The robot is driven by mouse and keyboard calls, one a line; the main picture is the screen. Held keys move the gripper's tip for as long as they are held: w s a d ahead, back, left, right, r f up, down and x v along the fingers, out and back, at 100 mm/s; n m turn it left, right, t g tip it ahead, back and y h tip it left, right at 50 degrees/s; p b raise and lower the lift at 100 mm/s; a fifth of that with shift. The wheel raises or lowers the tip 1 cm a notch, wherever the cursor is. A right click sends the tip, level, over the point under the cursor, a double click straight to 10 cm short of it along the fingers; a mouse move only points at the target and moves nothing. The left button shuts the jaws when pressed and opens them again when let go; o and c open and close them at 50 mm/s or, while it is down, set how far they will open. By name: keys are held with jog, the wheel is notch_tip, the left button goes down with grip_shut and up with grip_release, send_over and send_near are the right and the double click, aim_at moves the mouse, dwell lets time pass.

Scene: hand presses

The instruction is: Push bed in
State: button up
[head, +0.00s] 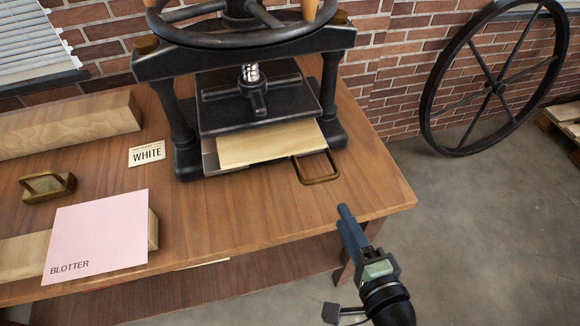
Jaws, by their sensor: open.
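The black hand press (182,110) stands on the wooden table. Its bed (209,156) sticks out a little at the front under the raised dark platen (258,115), with a pale wooden board (262,146) lying on it. A brass loop handle (320,180) extends from the bed's front right toward the table's front edge. My gripper (346,214) is in front of the handle, near the table's right front edge, apart from the handle and holding nothing visible. Its fingers overlap in this view. How far the bed reaches under the platen is hidden.
On the table (240,220) at left are a long wooden beam (70,124), a brass-handled block (48,187), a "WHITE" card (147,152) and a pink "BLOTTER" sheet (100,232) on another beam. A large spoked wheel (497,88) leans by the brick wall. The table's right front is clear.

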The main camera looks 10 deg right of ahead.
aim_at(322, 179)
jog(key=x, duration=1.2)
jog(key=shift+w+f, duration=0.1)
jog(key=shift+w, duration=0.3)
grip_shut()
dwell(0.8)
